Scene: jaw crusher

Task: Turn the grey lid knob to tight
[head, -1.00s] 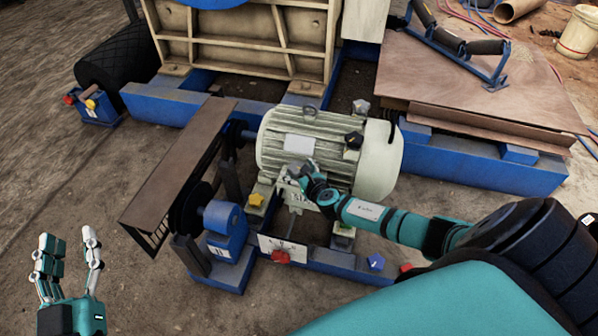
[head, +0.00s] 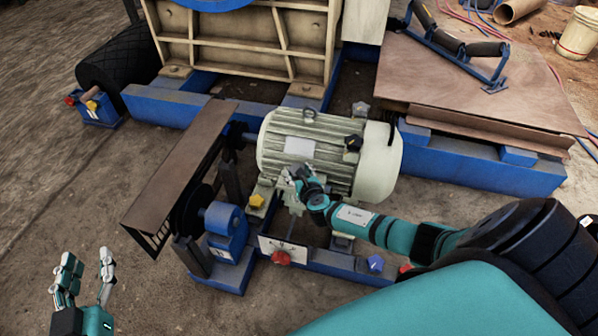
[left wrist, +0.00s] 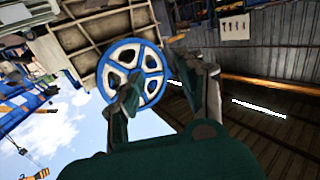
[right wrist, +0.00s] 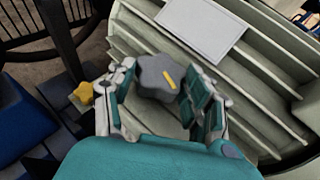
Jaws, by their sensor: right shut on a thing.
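The grey knob (right wrist: 157,77) is star-shaped with a yellow mark on its face. In the right wrist view it sits between the fingertips of my right gripper (right wrist: 160,88), which is shut on it. In the head view my right gripper (head: 297,174) is at the front side of the pale motor (head: 312,140), and its fingers hide most of this knob. The scale by the knob is not readable. My left gripper (head: 84,270) is open and empty, low at the left over bare ground. Its spread fingers also show in the left wrist view (left wrist: 168,85).
Near my right gripper are a yellow knob (head: 257,201), a black knob (head: 353,142), a red knob (head: 281,258) on a white plate and a blue knob (head: 375,263). A brown belt guard (head: 180,165) stands left of the motor.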

